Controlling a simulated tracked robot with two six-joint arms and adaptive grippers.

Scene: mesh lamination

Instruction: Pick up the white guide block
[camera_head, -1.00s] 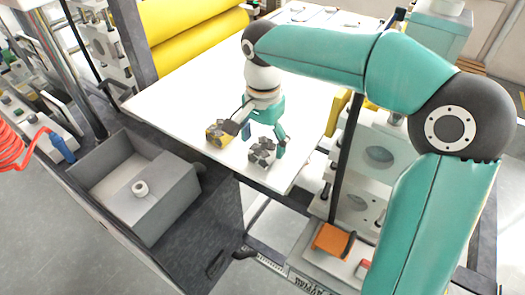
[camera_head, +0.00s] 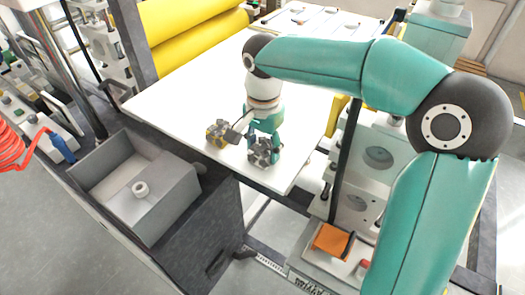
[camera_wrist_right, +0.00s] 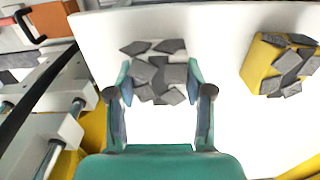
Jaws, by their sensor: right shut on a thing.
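The white guide block (camera_head: 259,153) sits near the front edge of the white table. Dark grey angular patches cover it, and its white body is hard to tell from the table. In the right wrist view the white guide block (camera_wrist_right: 157,78) lies between the fingers. My right gripper (camera_head: 264,146) reaches down from above and is shut on the block. In the wrist view my right gripper (camera_wrist_right: 160,92) has one finger on each side of it. I cannot tell whether the block is clear of the table. My left gripper is not in view.
A yellow block (camera_head: 217,133) with grey patches stands just left of the gripper; it also shows in the wrist view (camera_wrist_right: 264,62). The white table (camera_head: 190,95) is otherwise mostly clear. A grey bin (camera_head: 105,190) is at left, yellow rollers (camera_head: 205,38) behind.

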